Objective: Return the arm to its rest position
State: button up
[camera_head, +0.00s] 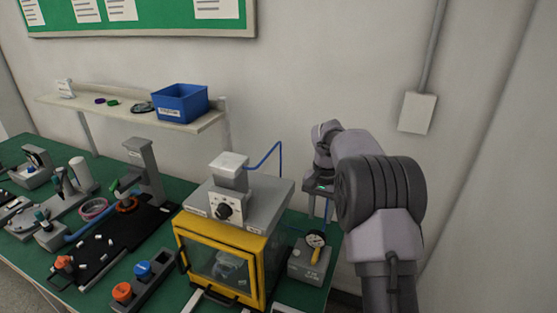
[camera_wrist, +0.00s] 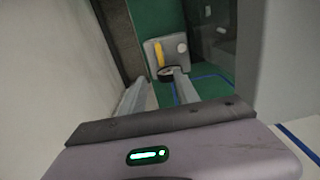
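My arm (camera_head: 375,190) rises at the right in the head view and bends over toward the back wall. My gripper (camera_head: 319,212) points down at its far end, beside the right side of the yellow-framed machine. In the wrist view my gripper (camera_wrist: 158,88) shows two grey fingers spread apart with nothing between them. Below them in that view lies a grey gauge box (camera_wrist: 153,53) with a yellow handle. It stands on the green bench and also shows in the head view (camera_head: 308,262), just below my gripper.
The yellow-framed machine (camera_head: 222,265) with a grey top stands close left of my arm. A blue tube (camera_head: 266,158) rises from it. A shelf (camera_head: 135,112) with a blue bin (camera_head: 180,103) is on the wall. A wall box (camera_head: 417,112) hangs right. Tools crowd the bench's left.

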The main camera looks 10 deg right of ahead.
jog(key=s+a+r+n+t+b, duration=0.1)
jog(key=s+a+r+t+b, duration=0.15)
jog(key=s+a+r, duration=0.4)
jog(key=s+a+r+n+t+b, duration=0.1)
jog(key=s+a+r+b, duration=0.25)
jog(key=s, duration=0.65)
jog(key=s+a+f+t+y+b, duration=0.1)
jog(key=s+a+f+b, duration=0.1)
jog(key=s, duration=0.7)
jog(key=s+a+f+t+y+b, duration=0.1)
jog(key=s+a+f, duration=0.2)
jog(key=s, duration=0.6)
jog(key=shift+a+f+n+b, duration=0.3)
jog(key=shift+f+b, duration=0.05)
jog(key=shift+f, duration=0.05)
